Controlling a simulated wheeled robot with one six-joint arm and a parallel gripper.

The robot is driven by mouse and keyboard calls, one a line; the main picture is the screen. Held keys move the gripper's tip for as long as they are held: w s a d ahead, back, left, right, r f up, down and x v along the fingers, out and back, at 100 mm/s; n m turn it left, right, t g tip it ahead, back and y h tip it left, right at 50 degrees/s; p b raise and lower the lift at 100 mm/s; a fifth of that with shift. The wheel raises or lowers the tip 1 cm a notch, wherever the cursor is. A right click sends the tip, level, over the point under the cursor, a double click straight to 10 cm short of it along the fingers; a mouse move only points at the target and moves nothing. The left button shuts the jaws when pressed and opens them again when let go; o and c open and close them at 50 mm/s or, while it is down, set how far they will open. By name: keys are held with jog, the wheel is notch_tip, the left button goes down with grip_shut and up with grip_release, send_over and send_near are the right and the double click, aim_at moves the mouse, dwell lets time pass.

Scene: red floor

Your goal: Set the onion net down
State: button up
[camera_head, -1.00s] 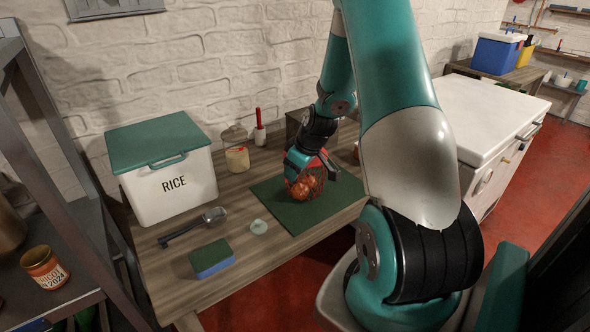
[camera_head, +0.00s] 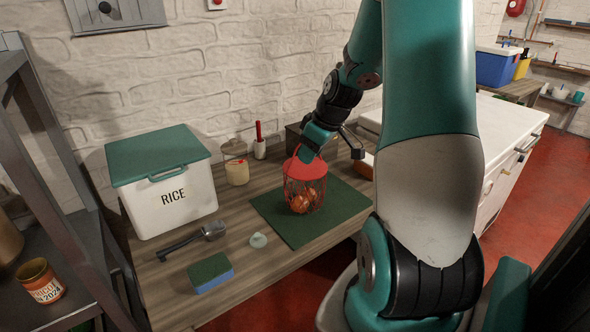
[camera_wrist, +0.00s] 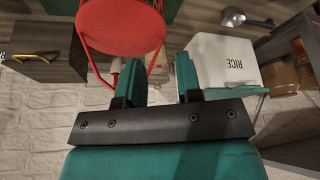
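The onion net (camera_head: 304,190) is a red mesh with a red top and orange-brown onions inside. It appears upright on the dark green mat (camera_head: 330,218) on the wooden bench. My gripper (camera_head: 309,150) is right above the net, close to its top. In the wrist view, my gripper (camera_wrist: 165,82) has its two teal fingers apart with nothing held between them. The net's red top (camera_wrist: 120,28) and its thin red handle show there, the handle passing behind the left finger. Whether the handle touches that finger is hard to tell.
A white rice bin (camera_head: 170,200) with green lid stands left on the bench. A scoop (camera_head: 190,240), a sponge (camera_head: 210,272) and a small pale item (camera_head: 258,240) lie in front. A jar (camera_head: 237,172) and red-topped bottle (camera_head: 259,148) stand behind. The mat's front is clear.

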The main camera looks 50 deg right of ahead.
jog(key=a+r+n+g+y, duration=0.1)
jog(key=a+r, duration=0.2)
jog(key=a, duration=0.9)
jog(key=a+r+n+g+y, duration=0.15)
jog(key=a+r, duration=0.25)
jog(key=a, duration=0.8)
jog(key=s+a+r+n+g, duration=0.2)
jog(key=s+a+r, duration=0.1)
jog(key=s+a, duration=1)
jog(key=shift+s+a+y, duration=0.35)
jog(key=shift+s+y, duration=0.1)
jog(key=shift+s, duration=0.6)
